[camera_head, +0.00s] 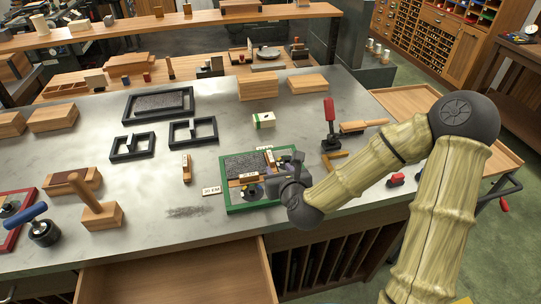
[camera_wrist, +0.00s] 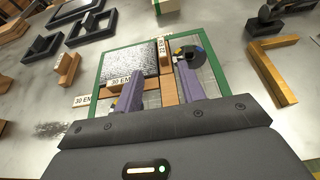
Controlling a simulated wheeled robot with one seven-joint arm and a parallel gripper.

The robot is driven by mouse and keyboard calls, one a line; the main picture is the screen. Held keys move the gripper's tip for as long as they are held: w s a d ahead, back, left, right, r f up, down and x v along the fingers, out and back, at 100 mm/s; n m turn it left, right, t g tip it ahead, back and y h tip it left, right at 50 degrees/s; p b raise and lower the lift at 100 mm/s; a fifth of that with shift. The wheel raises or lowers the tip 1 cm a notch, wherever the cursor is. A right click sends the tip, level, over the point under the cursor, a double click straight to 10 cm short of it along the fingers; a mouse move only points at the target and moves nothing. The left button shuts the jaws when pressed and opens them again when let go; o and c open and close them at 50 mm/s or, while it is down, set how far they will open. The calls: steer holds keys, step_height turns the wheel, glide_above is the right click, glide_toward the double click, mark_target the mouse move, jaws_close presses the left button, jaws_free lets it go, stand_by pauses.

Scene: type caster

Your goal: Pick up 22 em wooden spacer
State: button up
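My gripper (camera_wrist: 160,70) is open, its two grey-purple fingers reaching over a green-framed tray (camera_wrist: 104,60). In the head view my gripper (camera_head: 268,178) is over the right half of the tray (camera_head: 229,208). Wooden strips (camera_wrist: 167,92) lie in the tray, seen between the fingers. A label (camera_wrist: 120,82) seems to read 30 EM; another (camera_wrist: 162,48) is too small to read. I cannot tell which piece is the 22 em spacer. A separate wooden piece with a pale label (camera_head: 186,168) sits left of the tray; the wrist view shows it too (camera_wrist: 66,68). Contact with the strips is unclear.
A speckled block (camera_wrist: 135,60) fills the tray's left part; a round dark item (camera_wrist: 195,56) lies at its right. Black frames (camera_head: 193,131) stand behind left. A red-handled tool (camera_head: 329,120) and brass angle piece (camera_wrist: 275,72) are right. An open drawer (camera_head: 180,275) projects in front.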

mark_target(270, 156)
steer(key=x, duration=0.7)
steer(key=shift+r, duration=0.1)
steer(key=shift+w, duration=0.1)
steer(key=shift+p+x, duration=0.8)
steer(key=shift+x, duration=1.85)
steer(key=shift+d, duration=0.1)
jaws_close()
